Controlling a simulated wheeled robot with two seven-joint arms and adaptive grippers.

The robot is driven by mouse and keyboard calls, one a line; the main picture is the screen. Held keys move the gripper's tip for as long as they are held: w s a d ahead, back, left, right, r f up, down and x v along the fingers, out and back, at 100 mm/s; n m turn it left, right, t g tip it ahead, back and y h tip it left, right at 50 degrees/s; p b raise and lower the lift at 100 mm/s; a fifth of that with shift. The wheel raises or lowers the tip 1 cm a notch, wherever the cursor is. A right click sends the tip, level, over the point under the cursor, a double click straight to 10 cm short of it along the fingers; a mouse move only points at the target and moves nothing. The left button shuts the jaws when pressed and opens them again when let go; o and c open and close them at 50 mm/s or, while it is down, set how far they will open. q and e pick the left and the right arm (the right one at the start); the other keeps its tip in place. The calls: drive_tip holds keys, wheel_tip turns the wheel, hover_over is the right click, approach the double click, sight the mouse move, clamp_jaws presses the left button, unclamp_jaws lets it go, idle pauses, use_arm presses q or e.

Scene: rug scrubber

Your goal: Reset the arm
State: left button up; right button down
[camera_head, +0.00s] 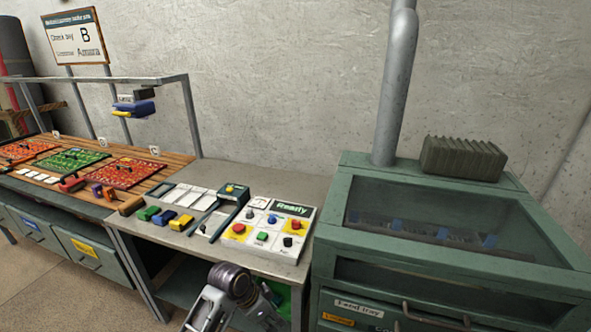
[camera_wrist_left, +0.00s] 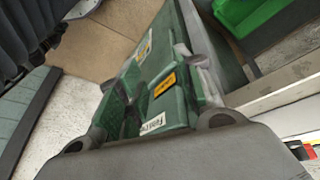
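Part of one of my arms, a dark round joint (camera_head: 232,280) with pale grey links, shows at the bottom centre of the head view, in front of the bench. The head view does not clearly show its fingertips. In the left wrist view my left gripper (camera_wrist_left: 155,95) has its two fingers spread apart with nothing between them. Beyond them is the green cabinet front with white and yellow labels (camera_wrist_left: 165,84). My right gripper is not seen.
A control panel (camera_head: 268,228) with a "Ready" display and coloured blocks (camera_head: 165,216) stand on the grey bench. A green cabinet (camera_head: 345,225) with a window and drawer handle is on the right. A green bin (camera_wrist_left: 250,12) lies near the left gripper.

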use_arm(q)
drive_tip(key=s+a+n+t+y, duration=0.2)
drive_tip(key=s+a+n+y, duration=0.2)
drive_tip(key=s+a+n, duration=0.85)
drive_tip(key=s+a+f+m+g, duration=0.1)
drive_tip(key=s+a+f+m, duration=0.15)
drive_tip(key=f, duration=1.35)
drive_tip(key=s+a+f+m, duration=0.1)
drive_tip(key=s+f, duration=0.2)
drive_tip(key=f, duration=1.3)
drive_tip(key=s+a+f, duration=0.1)
drive_tip(key=s+f, duration=0.9)
drive_tip(key=s, duration=0.1)
drive_tip(key=s+a+f+g, duration=0.1)
drive_tip(key=s+a+f, duration=0.1)
drive_tip(key=s+f, duration=0.8)
drive_tip(key=shift+s+a+f+g, duration=0.15)
drive_tip(key=shift+s+a+g, duration=0.15)
drive_tip(key=shift+s, duration=0.25)
